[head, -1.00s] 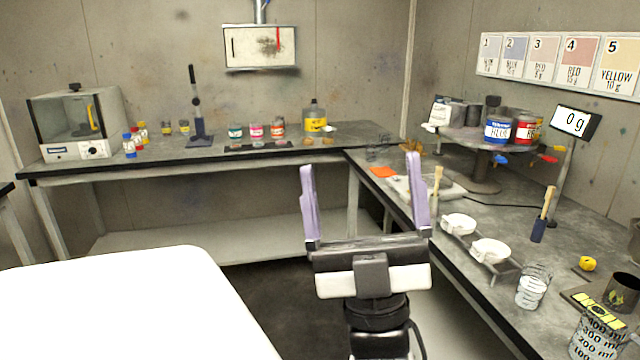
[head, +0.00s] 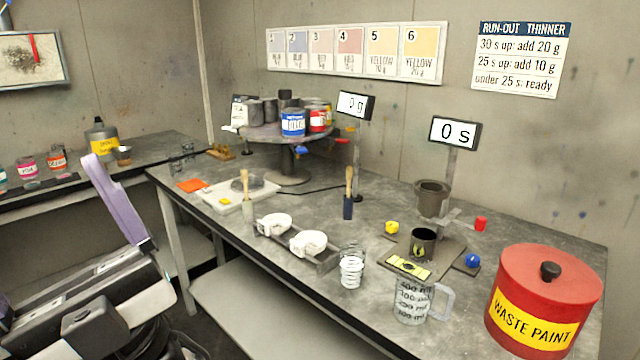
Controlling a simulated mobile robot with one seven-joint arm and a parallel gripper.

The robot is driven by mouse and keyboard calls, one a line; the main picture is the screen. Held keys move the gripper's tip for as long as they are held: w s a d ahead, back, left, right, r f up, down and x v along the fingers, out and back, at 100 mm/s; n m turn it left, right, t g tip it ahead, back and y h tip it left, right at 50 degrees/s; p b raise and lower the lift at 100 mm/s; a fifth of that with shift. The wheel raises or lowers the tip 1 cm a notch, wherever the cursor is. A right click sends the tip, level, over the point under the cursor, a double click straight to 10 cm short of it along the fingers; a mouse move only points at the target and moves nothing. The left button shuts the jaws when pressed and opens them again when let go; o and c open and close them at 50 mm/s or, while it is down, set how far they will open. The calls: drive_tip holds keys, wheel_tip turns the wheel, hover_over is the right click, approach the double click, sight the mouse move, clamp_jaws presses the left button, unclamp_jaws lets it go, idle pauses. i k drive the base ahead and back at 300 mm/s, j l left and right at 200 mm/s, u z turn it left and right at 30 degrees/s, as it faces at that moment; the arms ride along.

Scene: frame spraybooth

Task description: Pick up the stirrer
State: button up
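No label marks the stirrer in the head view. Two upright tools with wooden handles could be it. One has a dark blue lower end (head: 348,195) and stands mid-bench. My gripper (head: 115,200) is at the left edge of the view, left of the bench and well away from both tools. One lilac finger shows, set at the outer end of the gripper body. The other finger is out of frame. The gripper looks open, with nothing seen in it.
A dark cup (head: 422,245) is behind the jug. A turntable with cans (head: 292,130) stands at the back.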

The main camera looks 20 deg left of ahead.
sight(349, 169)
drive_tip(key=i+j+u, duration=0.15)
drive_tip(key=i+j, duration=0.2)
drive_tip(key=i, duration=0.15)
drive_tip(key=i+j+u, duration=0.15)
drive_tip(key=i, duration=0.35)
drive_tip(key=j, duration=0.1)
